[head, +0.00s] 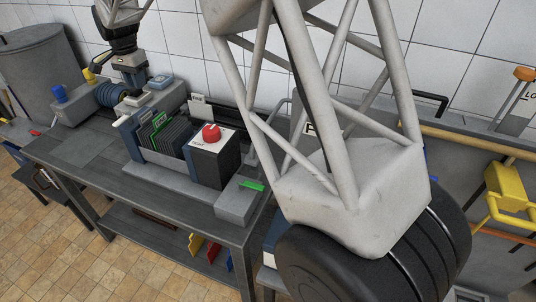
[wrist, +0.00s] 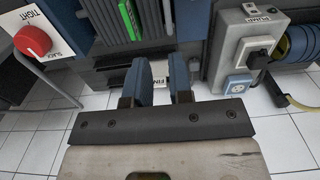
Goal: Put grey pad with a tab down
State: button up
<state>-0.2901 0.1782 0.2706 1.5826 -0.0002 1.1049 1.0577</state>
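Several dark grey upright pads (head: 174,138) stand in a rack on the bench, with a green one at their left end. They also show at the top of the wrist view (wrist: 150,22). I cannot tell which grey pad has the tab. A pale piece (head: 197,108) sticks up behind the rack's right end. In the wrist view my gripper (wrist: 164,84) has its two blue fingers apart. In the head view the fingers cannot be made out clearly.
A black box with a red knob (head: 211,132) stands right of the rack. A pump box (wrist: 240,45) with a blue coil is at the wrist view's right. A white tiled wall (head: 190,40) backs the bench. My large pale arm link blocks the head view's centre right.

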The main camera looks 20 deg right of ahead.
jog(key=s+d+r+n, duration=0.1)
jog(key=s+d+r, duration=0.2)
jog(key=s+d, duration=0.35)
jog(key=s+d+r+n+t, duration=0.15)
jog(key=s+d, duration=0.25)
jog(key=s, duration=0.6)
jog(key=s+d+r+n, duration=0.2)
jog(key=s+d+r, duration=0.1)
jog(key=s+d, duration=0.4)
jog(key=s+d+f+n, duration=0.2)
jog(key=s+d+f, duration=0.1)
jog(key=s, duration=1)
jog(key=s+d+f+n+t, duration=0.1)
jog(key=s+d+f+n, duration=0.1)
jog(key=s, duration=1.1)
jog(key=shift+s+d+f, duration=0.4)
jog(key=shift+d+f, duration=0.35)
jog(key=shift+d, duration=0.1)
jog(key=shift+o, duration=0.2)
